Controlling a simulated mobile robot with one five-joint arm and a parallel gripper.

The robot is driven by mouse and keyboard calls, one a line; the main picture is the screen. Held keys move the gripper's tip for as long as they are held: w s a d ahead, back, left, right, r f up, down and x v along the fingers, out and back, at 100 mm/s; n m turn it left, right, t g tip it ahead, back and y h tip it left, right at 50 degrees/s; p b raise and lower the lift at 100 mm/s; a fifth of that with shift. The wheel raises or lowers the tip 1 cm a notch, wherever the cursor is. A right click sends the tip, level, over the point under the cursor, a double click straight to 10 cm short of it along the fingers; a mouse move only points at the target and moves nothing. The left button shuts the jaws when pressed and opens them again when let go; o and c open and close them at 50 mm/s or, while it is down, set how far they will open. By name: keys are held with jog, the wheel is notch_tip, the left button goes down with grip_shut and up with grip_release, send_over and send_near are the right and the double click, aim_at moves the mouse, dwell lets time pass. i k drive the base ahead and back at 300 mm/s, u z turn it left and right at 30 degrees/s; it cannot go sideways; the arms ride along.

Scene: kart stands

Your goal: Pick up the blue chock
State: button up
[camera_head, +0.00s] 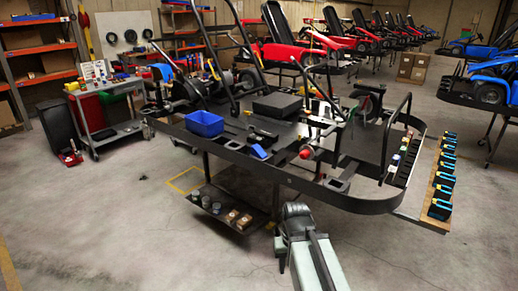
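A small blue wedge-like piece (260,152), which looks like the blue chock, lies on the black kart frame (365,206) near its front edge. It is small in the picture, so its exact shape is hard to tell. My grey arm reaches up from the bottom edge, and its far end (293,212) is in front of the frame, below and right of the blue piece and apart from it. The fingers of my gripper cannot be made out. Nothing is seen held.
A blue bin (204,124) and a black box (278,105) stand on the kart. A wooden board (436,212) with several blue-and-black pieces is at the right. A lower shelf (222,204) holds small parts. A tool cart (108,130) stands left. The front floor is clear.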

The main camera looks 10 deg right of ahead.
aim_at(257, 151)
jog(key=z, duration=0.15)
jog(key=i, duration=0.9)
jog(key=u, duration=0.6)
jog(key=i, duration=0.75)
jog(key=u, duration=0.9)
jog(key=i, duration=0.5)
jog(key=z, duration=0.25)
